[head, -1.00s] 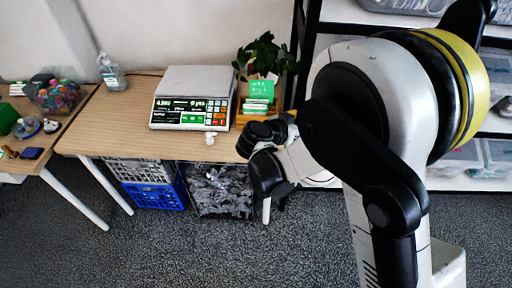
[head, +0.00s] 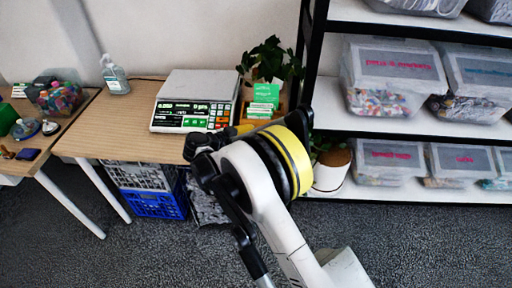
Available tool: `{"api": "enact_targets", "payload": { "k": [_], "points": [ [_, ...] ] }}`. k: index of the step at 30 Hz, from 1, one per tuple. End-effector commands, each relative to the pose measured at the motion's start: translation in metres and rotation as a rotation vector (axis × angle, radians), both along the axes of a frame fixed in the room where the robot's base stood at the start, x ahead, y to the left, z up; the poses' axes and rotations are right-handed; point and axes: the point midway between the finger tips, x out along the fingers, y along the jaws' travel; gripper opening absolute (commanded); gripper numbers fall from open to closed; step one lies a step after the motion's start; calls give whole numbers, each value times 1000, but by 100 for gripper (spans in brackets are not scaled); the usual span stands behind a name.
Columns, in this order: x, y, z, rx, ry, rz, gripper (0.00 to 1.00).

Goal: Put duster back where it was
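I cannot make out a duster in the head view. My arm reaches over the front right part of the wooden table (head: 110,122), in front of the scale (head: 195,105). The end of the arm is dark and mostly hidden behind its own joints, so I cannot see my gripper's fingers or whether they hold anything. A small yellow piece (head: 245,128) shows just above the arm, by the plant's box; I cannot tell what it belongs to.
A potted plant (head: 268,60) with a green sign (head: 265,93) stands right of the scale. A clear bottle (head: 115,75) stands at the back left. Crates (head: 155,203) sit under the table. A black-framed shelf (head: 400,125) with clear bins and a white pot (head: 331,170) is at right.

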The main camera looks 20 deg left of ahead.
Motion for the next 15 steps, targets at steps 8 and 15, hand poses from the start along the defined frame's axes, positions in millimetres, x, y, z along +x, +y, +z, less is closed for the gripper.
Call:
{"api": "enact_targets", "payload": {
  "k": [8, 15],
  "points": [
    [6, 5, -23, 0, 0, 0, 29],
    [6, 5, -45, -1, 0, 0, 29]
  ]
}}
